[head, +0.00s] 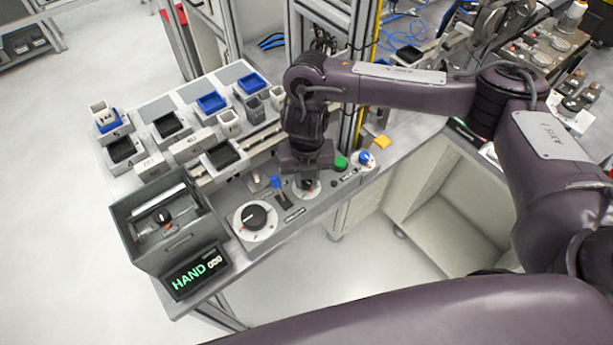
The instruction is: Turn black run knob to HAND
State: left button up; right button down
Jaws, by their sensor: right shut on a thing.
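My right gripper (309,178) points down at the control panel (294,220) and is shut on a knob over a white dial (306,192). The gripper hides most of this knob, so its colour and pointer are hard to tell. A large black knob (256,217) on a round white dial stands free to the left on the same panel. The small display (196,271) at the panel's left end reads HAND in green letters. My left gripper is not in view.
A grey open box (170,225) and several small bins sit behind and left. The panel's front edge is clear.

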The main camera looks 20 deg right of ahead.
jog(key=n+b, duration=0.1)
jog(key=n, duration=0.3)
jog(key=shift+n, duration=0.3)
jog(key=shift+n+b, duration=0.4)
jog(key=shift+n, duration=1.3)
jog(key=c, duration=1.2)
grip_release()
jog(key=shift+r, duration=3.9)
jog(key=shift+f, duration=0.1)
